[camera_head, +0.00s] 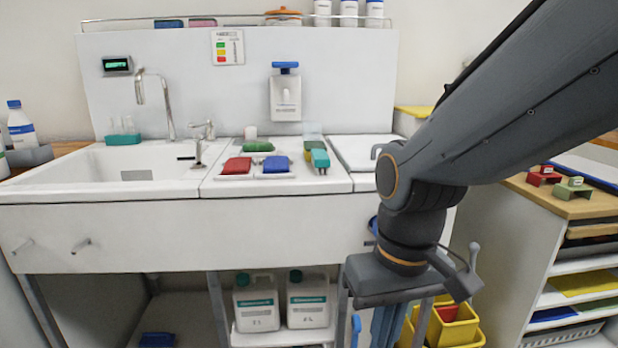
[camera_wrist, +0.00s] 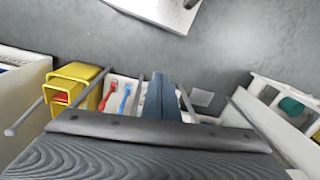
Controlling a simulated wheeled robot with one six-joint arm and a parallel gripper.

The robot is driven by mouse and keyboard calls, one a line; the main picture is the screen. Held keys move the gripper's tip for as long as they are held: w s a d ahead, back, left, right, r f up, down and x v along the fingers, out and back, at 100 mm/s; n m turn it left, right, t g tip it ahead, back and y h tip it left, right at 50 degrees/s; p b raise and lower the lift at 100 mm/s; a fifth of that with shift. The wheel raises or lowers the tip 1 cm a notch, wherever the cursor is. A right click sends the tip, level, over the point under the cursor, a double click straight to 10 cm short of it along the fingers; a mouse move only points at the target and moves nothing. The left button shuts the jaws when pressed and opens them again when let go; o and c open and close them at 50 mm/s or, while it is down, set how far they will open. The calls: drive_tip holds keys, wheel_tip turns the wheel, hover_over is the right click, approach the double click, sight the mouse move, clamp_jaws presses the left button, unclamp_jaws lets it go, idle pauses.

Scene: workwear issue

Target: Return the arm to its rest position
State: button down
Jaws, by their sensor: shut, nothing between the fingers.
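My arm (camera_head: 520,95) comes in from the upper right of the head view and bends down in front of the sink bench's right end. My gripper (camera_head: 387,328) hangs below the bench top, pointing down, with its lower end at the picture's bottom edge. In the wrist view the two dark blue fingers of my gripper (camera_wrist: 160,80) lie together with nothing between them. They point toward the grey floor (camera_wrist: 220,50).
The white bench (camera_head: 150,235) stands close behind the arm. Yellow bins (camera_head: 455,325) are beside the gripper, also in the wrist view (camera_wrist: 75,72). Canisters (camera_head: 255,302) stand under the bench. A shelf unit (camera_head: 530,235) is at right. Red (camera_head: 236,166) and blue (camera_head: 277,165) items lie on top.

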drive_tip(key=d+r+m+p, duration=0.2)
drive_tip(key=d+r+p, duration=0.7)
drive_tip(key=p, duration=0.8)
drive_tip(key=shift+m+h, duration=0.3)
drive_tip(key=shift+m, duration=0.1)
drive_tip(key=shift+a, duration=0.1)
